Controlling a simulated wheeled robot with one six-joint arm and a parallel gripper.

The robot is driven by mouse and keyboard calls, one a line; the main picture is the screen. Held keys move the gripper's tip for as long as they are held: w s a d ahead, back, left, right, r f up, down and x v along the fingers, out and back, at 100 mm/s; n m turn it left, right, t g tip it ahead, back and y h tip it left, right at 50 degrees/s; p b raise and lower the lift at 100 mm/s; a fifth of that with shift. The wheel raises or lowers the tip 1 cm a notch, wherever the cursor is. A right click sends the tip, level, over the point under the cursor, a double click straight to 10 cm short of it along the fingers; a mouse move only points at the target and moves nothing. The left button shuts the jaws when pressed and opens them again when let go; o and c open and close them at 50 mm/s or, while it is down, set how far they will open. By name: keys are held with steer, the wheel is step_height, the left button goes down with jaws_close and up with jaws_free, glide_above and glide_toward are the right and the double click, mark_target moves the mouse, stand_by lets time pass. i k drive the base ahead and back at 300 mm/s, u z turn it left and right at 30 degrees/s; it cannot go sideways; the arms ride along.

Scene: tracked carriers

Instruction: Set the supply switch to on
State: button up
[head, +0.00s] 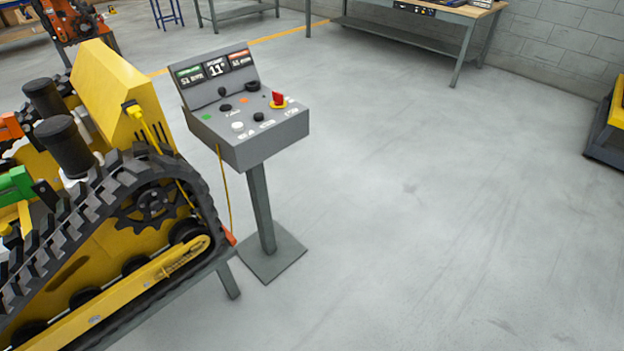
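A grey control console (245,130) stands on a post with a square foot, left of the picture's middle. An upright panel with three displays (215,68) rises at the console's back; the middle one seems to read 11. My gripper is not in view.
A yellow tracked carrier (100,250) on a stand fills the left, close beside the console. A yellow cable (224,190) hangs by the console. A workbench (420,20) stands at the back wall. A yellow and black object (610,130) is at the right edge. The floor right of the console is clear.

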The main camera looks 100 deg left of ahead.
mark_target(278, 96)
steer(key=u, duration=3.55)
steer(key=i, duration=0.55)
steer(key=z, duration=0.5)
steer(key=i, duration=1.75)
steer(key=u, duration=0.75)
